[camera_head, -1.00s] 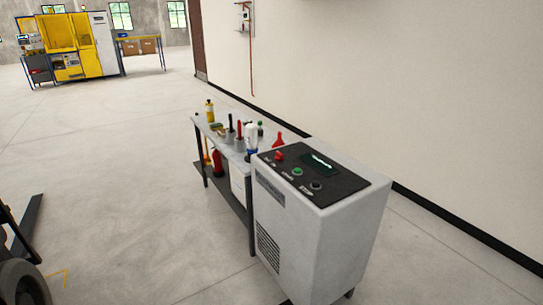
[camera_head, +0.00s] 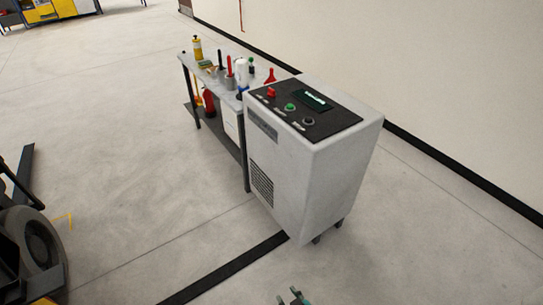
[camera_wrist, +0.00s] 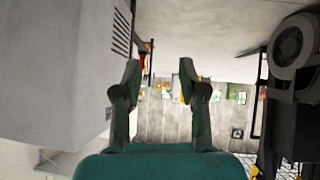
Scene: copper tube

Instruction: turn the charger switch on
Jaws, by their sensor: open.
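The charger is a grey cabinet on castors (camera_head: 335,165) in the middle of the head view. Its sloping black top panel (camera_head: 330,127) carries a red switch (camera_head: 271,93), a green button (camera_head: 290,107), a dark knob (camera_head: 308,121) and a lit display (camera_head: 317,100). I cannot tell the red switch's setting. My gripper (camera_head: 295,297) just shows at the bottom edge of the head view, below the cabinet and apart from it. In the wrist view, which looks upside down, my gripper (camera_wrist: 159,75) is open and empty, with the cabinet's side (camera_wrist: 60,70) to the left.
A metal bench (camera_head: 215,82) with bottles and tools stands behind the cabinet. A wheeled vehicle (camera_head: 35,240) is at the left edge, and its wheel shows in the wrist view (camera_wrist: 290,45). A wall (camera_head: 440,70) runs along the right. The floor between vehicle and cabinet is clear.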

